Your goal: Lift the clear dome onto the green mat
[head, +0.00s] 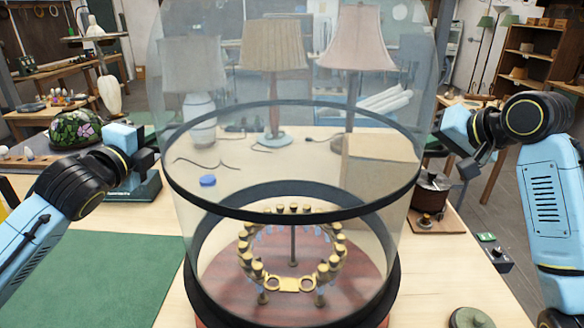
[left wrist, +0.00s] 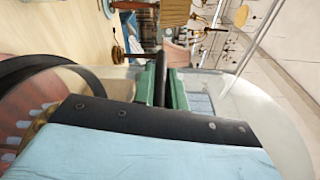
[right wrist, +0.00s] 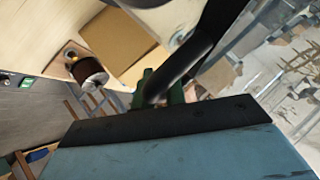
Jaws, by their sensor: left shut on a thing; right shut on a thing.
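The clear dome (head: 293,214) stands tall in the middle of the head view, with one black band partway up and another near its foot. It surrounds a brass ring (head: 334,253) with several knobs on a dark red round base (head: 250,299). I cannot tell whether its foot touches the base. My left gripper (head: 158,160) is shut on the dome's black band at the left; its green fingers (left wrist: 160,88) show in the left wrist view. My right gripper (head: 430,148) is shut on the band at the right. The green mat (head: 95,275) lies empty at left.
A blue cap (head: 208,181) and dark wires lie behind the dome, with several lamps beyond it. A wire spool (head: 432,192) stands at right.

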